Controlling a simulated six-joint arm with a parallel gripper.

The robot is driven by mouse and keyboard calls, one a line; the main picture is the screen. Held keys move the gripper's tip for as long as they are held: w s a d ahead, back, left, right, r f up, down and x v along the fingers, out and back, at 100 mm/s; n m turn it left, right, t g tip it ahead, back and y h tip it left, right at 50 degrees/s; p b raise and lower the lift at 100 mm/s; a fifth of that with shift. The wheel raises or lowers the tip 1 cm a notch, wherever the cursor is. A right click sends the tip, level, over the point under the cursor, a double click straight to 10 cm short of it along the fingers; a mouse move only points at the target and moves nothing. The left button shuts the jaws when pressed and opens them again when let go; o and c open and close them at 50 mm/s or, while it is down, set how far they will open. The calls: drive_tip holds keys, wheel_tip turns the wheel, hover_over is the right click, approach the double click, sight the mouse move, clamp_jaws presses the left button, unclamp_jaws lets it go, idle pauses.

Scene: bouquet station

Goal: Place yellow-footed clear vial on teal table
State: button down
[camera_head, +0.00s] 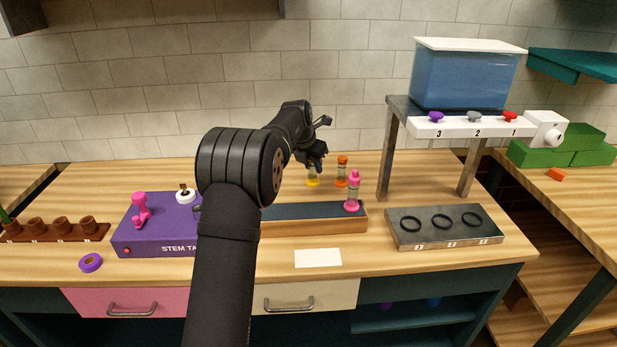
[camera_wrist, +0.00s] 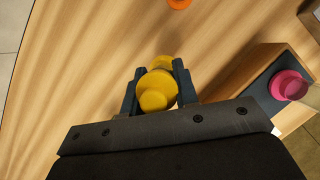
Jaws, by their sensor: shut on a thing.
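The yellow-footed clear vial (camera_head: 314,182) is upright at the far side of the wooden worktop, behind the long wooden tray (camera_head: 300,228). My gripper (camera_head: 317,163) is shut on it from above. In the wrist view, the vial's yellow end (camera_wrist: 154,98) sits between the two fingers of my gripper (camera_wrist: 157,88), which hide its sides. I cannot tell whether the foot touches the worktop. A teal slab (camera_head: 572,66) is at the upper right; the worktop's cabinet (camera_head: 420,297) is dark teal.
An orange vial (camera_head: 342,173) stands just right of the held vial. A pink vial (camera_head: 352,192) stands in the tray's right end. A water tank (camera_head: 466,78) on a metal stand and a three-ring block (camera_head: 445,230) are at right. A purple station (camera_head: 158,232) is at left.

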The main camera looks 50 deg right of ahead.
sight(310, 176)
drive_tip(key=shift+w+f, duration=0.3)
drive_tip(key=shift+w, duration=0.2)
drive_tip(key=shift+f, duration=1.9)
drive_tip(key=shift+f, duration=0.15)
drive_tip(key=c, duration=1.1)
unclamp_jaws()
drive_tip(key=v, duration=1.2)
drive_tip(key=shift+a, duration=0.1)
